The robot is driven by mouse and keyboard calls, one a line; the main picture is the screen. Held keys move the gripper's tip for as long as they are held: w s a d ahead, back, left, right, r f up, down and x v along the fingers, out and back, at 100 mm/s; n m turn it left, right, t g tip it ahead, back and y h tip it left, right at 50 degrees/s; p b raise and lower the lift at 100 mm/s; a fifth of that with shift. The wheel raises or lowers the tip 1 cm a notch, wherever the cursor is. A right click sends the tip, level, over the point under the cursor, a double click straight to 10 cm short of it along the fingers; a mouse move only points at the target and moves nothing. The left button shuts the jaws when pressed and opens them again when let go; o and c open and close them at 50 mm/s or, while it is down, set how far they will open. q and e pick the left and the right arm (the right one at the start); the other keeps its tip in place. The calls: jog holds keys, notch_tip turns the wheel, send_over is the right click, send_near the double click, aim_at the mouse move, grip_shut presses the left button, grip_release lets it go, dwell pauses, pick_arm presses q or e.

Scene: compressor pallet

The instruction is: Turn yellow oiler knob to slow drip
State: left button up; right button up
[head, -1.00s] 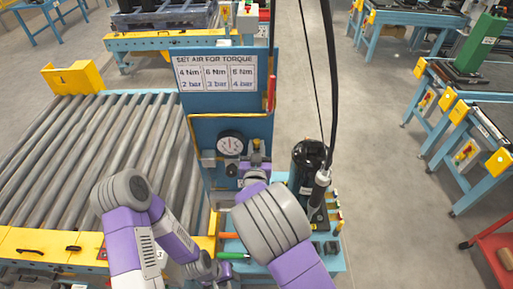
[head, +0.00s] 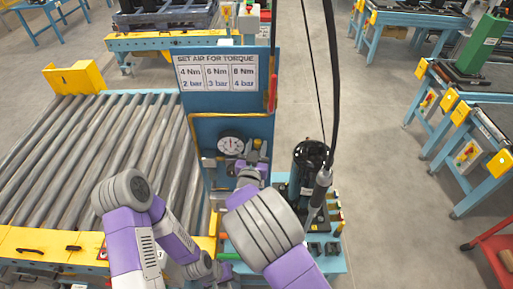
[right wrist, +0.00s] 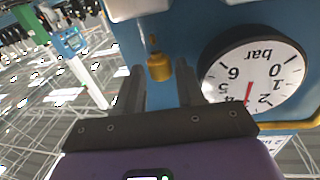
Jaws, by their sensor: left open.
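The yellow oiler knob (right wrist: 160,66) hangs below the blue panel's fittings in the right wrist view. In the head view a small yellow part (head: 257,143) shows beside the gauge. My right gripper (right wrist: 160,78) is open, with one dark finger on each side of the knob; there is a visible gap on both sides.
The round pressure gauge (right wrist: 255,78) is close beside the right gripper. A torque chart (head: 217,73) is on the panel above. A black cylinder (head: 308,165) and a hanging tool (head: 321,185) stand to the right. A roller conveyor (head: 90,150) fills the left.

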jog(key=shift+s, duration=0.1)
jog(key=s+a, duration=0.1)
jog(key=s, duration=0.6)
jog(key=shift+s+b, duration=0.15)
jog(key=shift+b, duration=0.25)
jog(key=s+d+f+g+y+b, duration=0.15)
jog(key=d+f+g, duration=0.3)
jog(key=f, duration=0.75)
jog(key=s+d+f+g+b, duration=0.1)
jog(key=s+d+f+g, duration=0.3)
jog(key=f, duration=0.7)
jog(key=s+d+f+g+y+b, duration=0.1)
jog(key=s+f+g, duration=0.3)
jog(key=s+f, duration=0.4)
jog(key=s+d+f+g+y+b, duration=0.1)
jog(key=s+f+g+y+b, duration=0.1)
jog(key=s+f+g+y, duration=0.2)
jog(key=s+f+g, duration=0.1)
jog(key=s+f, duration=0.2)
jog(key=s, duration=0.4)
jog(key=shift+d+f, duration=0.35)
